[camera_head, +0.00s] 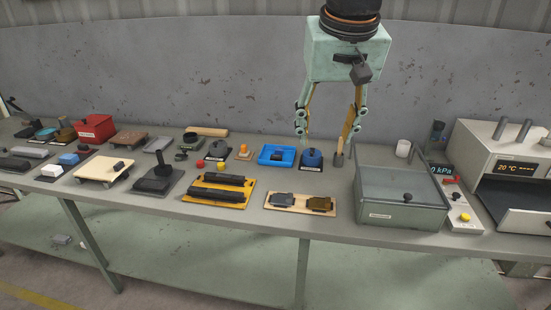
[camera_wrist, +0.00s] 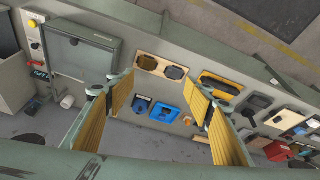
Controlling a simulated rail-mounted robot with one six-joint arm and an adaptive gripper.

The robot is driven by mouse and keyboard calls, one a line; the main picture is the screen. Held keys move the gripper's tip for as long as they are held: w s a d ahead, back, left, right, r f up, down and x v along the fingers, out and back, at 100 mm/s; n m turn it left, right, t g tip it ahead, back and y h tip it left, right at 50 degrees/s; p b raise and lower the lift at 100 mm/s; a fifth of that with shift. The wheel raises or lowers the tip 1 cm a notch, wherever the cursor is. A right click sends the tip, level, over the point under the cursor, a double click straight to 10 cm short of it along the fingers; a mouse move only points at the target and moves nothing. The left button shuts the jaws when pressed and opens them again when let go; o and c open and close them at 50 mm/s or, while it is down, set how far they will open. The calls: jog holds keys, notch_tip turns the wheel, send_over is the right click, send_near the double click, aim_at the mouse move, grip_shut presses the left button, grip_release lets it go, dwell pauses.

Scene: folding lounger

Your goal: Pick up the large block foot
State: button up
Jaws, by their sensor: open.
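My gripper (camera_head: 326,135) hangs open and empty above the back of the bench, left of the grey lidded box. In the wrist view its two yellow-padded fingers (camera_wrist: 160,82) stand wide apart with nothing between them. I cannot tell for sure which piece is the large block foot. A wooden tray (camera_head: 301,207) near the front edge holds two dark, blocky pieces: a blackish one (camera_head: 283,200) on the left and a brownish one (camera_head: 320,204) on the right. Both also show in the wrist view, the brownish one (camera_wrist: 147,62) and the blackish one (camera_wrist: 175,72), beyond the fingertips.
A grey lidded box (camera_head: 400,190) and an oven-like machine (camera_head: 510,160) stand at right. A blue tray (camera_head: 266,155), a dark blue round item (camera_head: 312,158) and a yellow tray with black bars (camera_head: 217,190) lie nearby. Several other parts crowd the left bench.

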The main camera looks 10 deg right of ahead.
jog(key=w+a+f+m+p, duration=0.1)
jog(key=w+f, duration=0.3)
jog(key=w, duration=0.8)
jog(key=w+f+p, duration=0.2)
jog(key=w+f, duration=0.3)
jog(key=w, duration=0.6)
jog(key=w+a+f+m+p, duration=0.1)
jog(key=w+f, duration=0.3)
jog(key=w, duration=0.8)
jog(key=w+f+p, duration=0.1)
jog(key=w+f, duration=1)
jog(key=shift+a+h, duration=0.3)
jog(key=shift+a, duration=0.15)
jog(key=shift+f, duration=0.1)
send_over(276, 156)
jog(key=s, duration=0.2)
jog(key=shift+s+a+f+b, duration=0.1)
jog(key=shift+a+f+b, duration=0.1)
jog(key=shift+f, duration=1.75)
jog(key=shift+s+a+f+b, duration=0.1)
jog(key=shift+f+b, duration=0.05)
jog(key=shift+f, duration=1.8)
jog(key=shift+b+x, duration=0.4)
jog(key=shift+x, duration=2.25)
jog(key=shift+w, duration=0.15)
